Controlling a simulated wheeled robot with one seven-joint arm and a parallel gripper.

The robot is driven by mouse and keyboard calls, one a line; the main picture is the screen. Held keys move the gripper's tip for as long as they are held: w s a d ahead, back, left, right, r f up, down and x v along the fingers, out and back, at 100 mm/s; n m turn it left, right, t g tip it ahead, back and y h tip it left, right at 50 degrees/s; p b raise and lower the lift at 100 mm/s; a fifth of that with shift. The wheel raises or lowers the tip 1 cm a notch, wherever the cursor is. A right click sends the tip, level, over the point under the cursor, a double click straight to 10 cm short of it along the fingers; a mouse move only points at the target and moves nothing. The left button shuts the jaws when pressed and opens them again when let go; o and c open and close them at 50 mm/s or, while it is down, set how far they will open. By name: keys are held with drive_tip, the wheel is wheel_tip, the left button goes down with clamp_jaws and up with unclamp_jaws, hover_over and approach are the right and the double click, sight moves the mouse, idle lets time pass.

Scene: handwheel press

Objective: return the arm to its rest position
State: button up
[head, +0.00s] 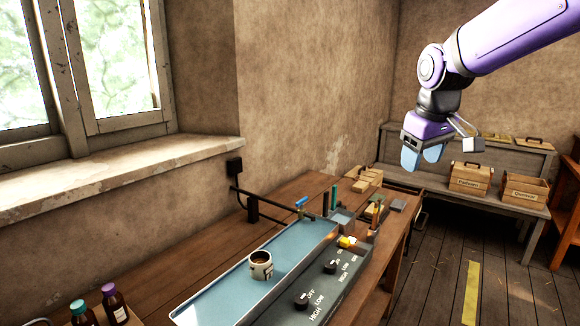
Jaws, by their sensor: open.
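My arm, purple and black, reaches in from the upper right in the head view. My gripper (424,156) hangs at its end with blue finger pads pointing down. It is open, with nothing seen between the fingers. It is in the air, apart from the workbench (290,199) and to the right of it. The handwheel press named for the scene cannot be made out clearly.
Bottles (113,303) stand at lower left. Wooden crates (470,178) sit on the back bench. Floor (440,265) is clear at right.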

drive_tip(key=s+d+m+t, duration=0.1)
drive_tip(key=s+d+m, duration=0.1)
drive_tip(key=s, duration=1.1)
drive_tip(key=s+d+f+m+t, duration=0.1)
drive_tip(key=s+m, duration=0.2)
drive_tip(key=s, duration=1)
drive_tip(key=shift+d, duration=0.4)
drive_tip(key=shift+w, duration=0.1)
idle(1.9)
